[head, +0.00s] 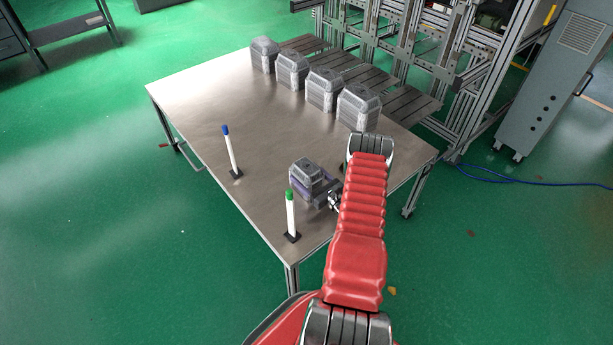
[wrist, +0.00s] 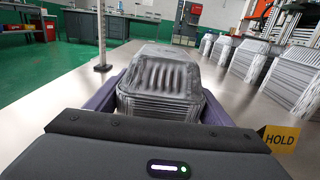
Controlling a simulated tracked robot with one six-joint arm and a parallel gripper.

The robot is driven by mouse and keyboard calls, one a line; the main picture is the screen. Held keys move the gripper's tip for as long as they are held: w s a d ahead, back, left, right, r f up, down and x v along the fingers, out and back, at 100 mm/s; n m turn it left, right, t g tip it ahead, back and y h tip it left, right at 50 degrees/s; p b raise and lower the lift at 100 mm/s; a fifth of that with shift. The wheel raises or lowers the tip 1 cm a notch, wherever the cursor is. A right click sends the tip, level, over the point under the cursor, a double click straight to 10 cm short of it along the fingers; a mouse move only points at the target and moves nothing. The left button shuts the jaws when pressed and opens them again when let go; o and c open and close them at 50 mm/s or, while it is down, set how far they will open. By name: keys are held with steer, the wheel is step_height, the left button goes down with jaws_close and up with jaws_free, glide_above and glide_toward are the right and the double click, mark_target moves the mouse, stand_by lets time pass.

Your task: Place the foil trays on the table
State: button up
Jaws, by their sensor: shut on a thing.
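A grey ribbed foil tray stack (head: 307,169) is between the purple fingers of my gripper (head: 312,184), over the near part of the metal table (head: 205,105). In the wrist view the foil tray stack (wrist: 162,82) fills the space between both fingers of my gripper (wrist: 164,98), which is shut on it. It looks upright. I cannot tell whether its base touches the table. Several more foil tray stacks (head: 324,89) stand in a row along the table's far side; they also show at the right of the wrist view (wrist: 248,62).
A white post with a green cap (head: 291,214) stands close by the held stack, near the table's front corner. A white post with a blue cap (head: 231,152) stands further left. The table middle is clear. Slatted conveyor racks (head: 405,103) adjoin the far edge.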

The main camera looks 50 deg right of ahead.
mark_target(317, 185)
stand_by(0.3)
steer(key=o, duration=1.2)
steer(key=shift+f, duration=0.1)
steer(key=s, duration=0.4)
steer(key=s+a, duration=0.1)
steer(key=s, duration=0.7)
steer(key=shift+a, duration=0.2)
